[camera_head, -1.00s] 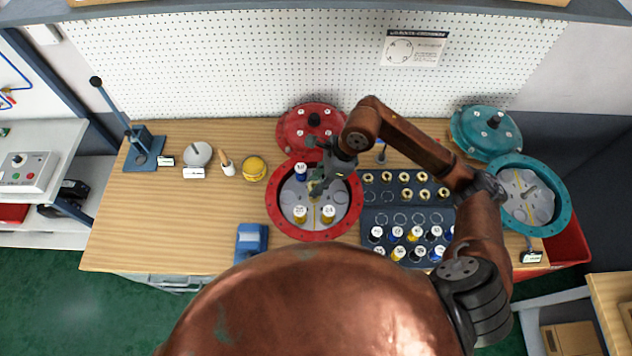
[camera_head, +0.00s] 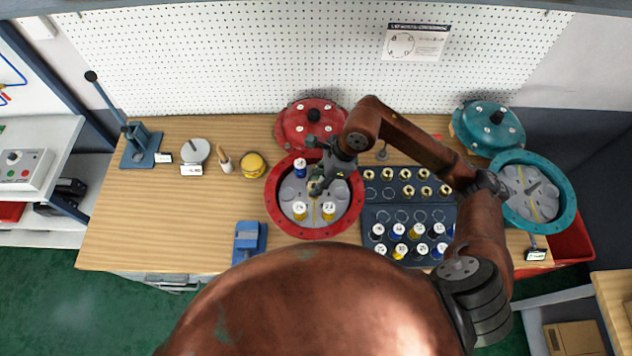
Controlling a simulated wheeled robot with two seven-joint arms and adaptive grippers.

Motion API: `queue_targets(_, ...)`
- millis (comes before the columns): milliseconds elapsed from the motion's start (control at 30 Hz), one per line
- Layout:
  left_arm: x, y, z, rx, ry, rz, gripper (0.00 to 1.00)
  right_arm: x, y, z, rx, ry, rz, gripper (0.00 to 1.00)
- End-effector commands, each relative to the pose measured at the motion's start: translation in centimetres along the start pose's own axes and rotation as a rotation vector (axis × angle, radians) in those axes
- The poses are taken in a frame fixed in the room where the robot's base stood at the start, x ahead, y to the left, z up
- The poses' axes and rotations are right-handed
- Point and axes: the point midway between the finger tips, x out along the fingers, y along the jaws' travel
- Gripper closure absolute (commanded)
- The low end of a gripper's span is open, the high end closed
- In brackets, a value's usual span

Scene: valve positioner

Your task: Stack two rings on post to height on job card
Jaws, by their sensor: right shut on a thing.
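My right gripper (camera_head: 318,184) reaches down into the red round housing (camera_head: 271,208) and is shut on a small brass-coloured piece, mostly hidden by the fingers. I cannot tell whether this is a ring or whether it sits on a post. In the housing stand a blue white-topped cylinder (camera_head: 300,169) and two yellow white-topped cylinders (camera_head: 300,211) (camera_head: 329,211). Brass rings (camera_head: 387,174) sit in the upper rows of the dark tray (camera_head: 383,198). The job card (camera_head: 416,43) hangs on the pegboard; its marks are too small to read. My left gripper is not in view.
A red lid (camera_head: 311,122) lies behind the housing. A teal housing (camera_head: 567,214) and teal lid (camera_head: 488,129) are at the right. White-topped cylinders (camera_head: 398,229) fill the tray's front rows. A lever press (camera_head: 138,146), yellow roll (camera_head: 253,165) and blue block (camera_head: 249,239) stand left.

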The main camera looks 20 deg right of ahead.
Motion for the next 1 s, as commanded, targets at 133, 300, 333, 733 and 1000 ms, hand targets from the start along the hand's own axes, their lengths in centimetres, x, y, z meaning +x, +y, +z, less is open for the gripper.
queue_targets(133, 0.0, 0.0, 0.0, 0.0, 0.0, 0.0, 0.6, 0.0, 0.0, 0.0, 0.0, 0.0, 0.0, 0.68)
queue_targets(300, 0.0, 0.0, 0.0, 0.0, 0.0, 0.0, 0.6, 0.0, 0.0, 0.0, 0.0, 0.0, 0.0, 0.56)
queue_targets(333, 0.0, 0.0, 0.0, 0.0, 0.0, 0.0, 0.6, 0.0, 0.0, 0.0, 0.0, 0.0, 0.0, 0.54)
queue_targets(733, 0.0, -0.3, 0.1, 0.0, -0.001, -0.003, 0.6, -0.8, 0.0, 0.0, -0.001, 0.001, -0.001, 0.53)
queue_targets(1000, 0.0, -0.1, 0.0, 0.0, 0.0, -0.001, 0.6, -5.8, -0.2, -0.1, 0.0, 0.002, -0.006, 0.53)
